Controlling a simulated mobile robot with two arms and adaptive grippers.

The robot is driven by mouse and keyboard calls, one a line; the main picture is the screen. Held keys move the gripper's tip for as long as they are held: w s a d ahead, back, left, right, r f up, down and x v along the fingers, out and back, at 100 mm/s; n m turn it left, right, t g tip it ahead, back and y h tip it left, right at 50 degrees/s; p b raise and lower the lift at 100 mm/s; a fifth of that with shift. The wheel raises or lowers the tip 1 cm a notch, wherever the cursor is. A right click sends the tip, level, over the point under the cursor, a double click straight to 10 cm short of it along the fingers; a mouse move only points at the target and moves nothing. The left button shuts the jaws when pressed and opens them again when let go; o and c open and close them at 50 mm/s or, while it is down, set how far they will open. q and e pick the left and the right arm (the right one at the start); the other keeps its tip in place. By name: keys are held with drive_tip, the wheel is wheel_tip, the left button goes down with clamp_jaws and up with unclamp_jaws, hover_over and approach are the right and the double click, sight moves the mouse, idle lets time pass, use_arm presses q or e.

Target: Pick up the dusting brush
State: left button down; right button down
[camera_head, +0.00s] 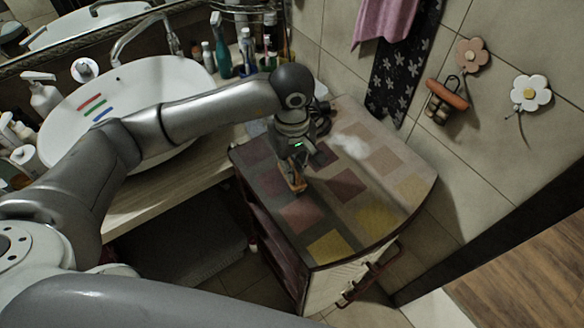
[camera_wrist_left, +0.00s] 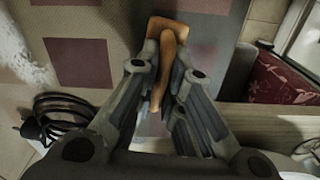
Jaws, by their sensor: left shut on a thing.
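The dusting brush (camera_wrist_left: 168,27) shows in the left wrist view as an orange-brown wooden piece between the fingers of my left gripper (camera_wrist_left: 165,75). The fingers are shut on it. In the head view my left gripper (camera_head: 296,178) points down at the left part of the cabinet top, with a small orange bit of the brush (camera_head: 298,187) at its fingertips. The brush is close to the surface; I cannot tell whether it touches it. Its bristles are not clearly seen. My right gripper is not in view.
The cabinet top (camera_head: 385,225) has coloured squares and is mostly clear on the right. The basin (camera_head: 72,97) and several bottles stand on the counter at left and back.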

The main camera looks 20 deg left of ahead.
sight(292, 165)
use_arm(q)
drive_tip(key=shift+w+r+b, duration=0.1)
drive_tip(key=shift+r+b, duration=0.3)
wheel_tip(292, 165, up, 2)
drive_tip(key=shift+r+b, duration=0.15)
drive_tip(key=shift+b, duration=0.7)
drive_tip(key=s+d+r+b, duration=0.3)
drive_tip(key=s+d+r, duration=0.2)
drive_tip(key=s+r, duration=0.4)
drive_tip(key=s, duration=0.4)
drive_tip(key=shift+d+r+b, duration=0.15)
drive_tip(key=shift+r+b, duration=0.25)
